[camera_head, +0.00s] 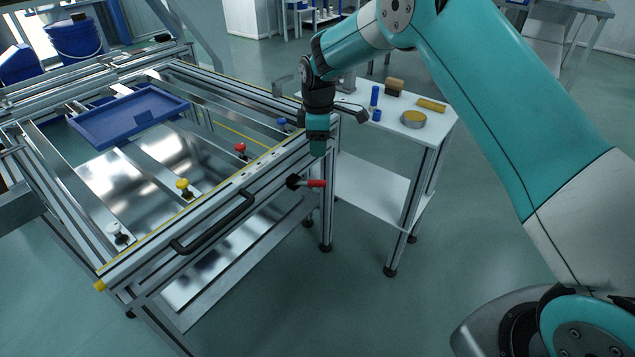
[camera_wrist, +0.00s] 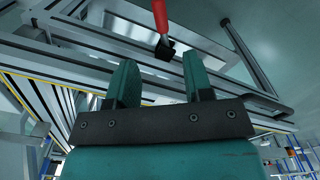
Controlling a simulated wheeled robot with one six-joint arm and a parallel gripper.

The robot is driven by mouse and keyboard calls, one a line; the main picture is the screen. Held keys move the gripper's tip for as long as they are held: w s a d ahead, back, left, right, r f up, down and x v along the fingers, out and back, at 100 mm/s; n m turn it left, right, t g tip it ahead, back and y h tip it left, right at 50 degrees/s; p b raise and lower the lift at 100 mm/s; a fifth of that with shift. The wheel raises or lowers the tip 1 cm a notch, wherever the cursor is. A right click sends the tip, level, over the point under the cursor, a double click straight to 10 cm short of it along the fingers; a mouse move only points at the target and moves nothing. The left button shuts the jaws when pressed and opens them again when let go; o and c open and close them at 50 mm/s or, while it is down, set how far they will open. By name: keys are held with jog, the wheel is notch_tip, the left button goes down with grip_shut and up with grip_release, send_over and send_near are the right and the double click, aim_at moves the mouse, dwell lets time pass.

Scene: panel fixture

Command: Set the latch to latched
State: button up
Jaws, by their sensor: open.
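The latch has a red handle (camera_head: 316,183) on a black pivot (camera_head: 293,181), mounted on the front face of the metal frame at its right end. The handle points right, roughly level, in the head view. My gripper (camera_head: 318,152) hangs fingers-down just above the handle, apart from it. In the wrist view the red handle (camera_wrist: 159,14) and black pivot (camera_wrist: 165,47) lie beyond the two teal fingers of my gripper (camera_wrist: 158,62). The fingers are spread with nothing between them. The handle's outer end is cut off at the wrist view's top edge.
A black bar handle (camera_head: 214,222) sits on the same front face. White, yellow, red and blue knobs (camera_head: 183,185) and a blue tray (camera_head: 130,115) are on the frame's top. A white side table (camera_head: 440,125) with small objects stands close at right. Floor in front is clear.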

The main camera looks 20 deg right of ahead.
aim_at(319, 181)
notch_tip(319, 181, down, 12)
jog(key=shift+f+b, duration=0.1)
jog(key=shift+b, duration=0.6)
jog(key=shift+c, duration=0.5)
jog(key=shift+s, duration=0.1)
grip_shut()
